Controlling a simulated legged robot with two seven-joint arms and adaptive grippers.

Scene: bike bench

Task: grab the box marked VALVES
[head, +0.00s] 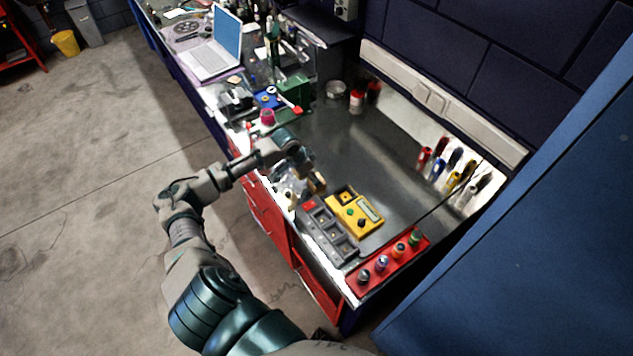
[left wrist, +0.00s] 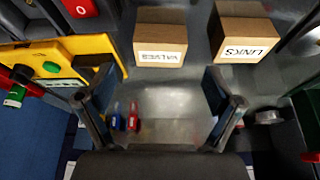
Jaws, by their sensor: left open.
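The box marked VALVES (left wrist: 161,38) is a small brown carton with a white label, which reads upside down in the left wrist view. It lies beyond my open left gripper (left wrist: 159,78), roughly centred between the fingers and apart from them. A similar box marked LINKS (left wrist: 243,33) stands to its right. In the head view my left gripper (head: 291,187) is low over the bench, beside a small brown box (head: 316,182). I cannot tell which box that is, as the hand and arm hide part of the area. My right gripper is not in view.
Screwdrivers (head: 457,172) line the back right. A laptop (head: 215,52) stands far along the bench. The bench middle (head: 370,150) is clear.

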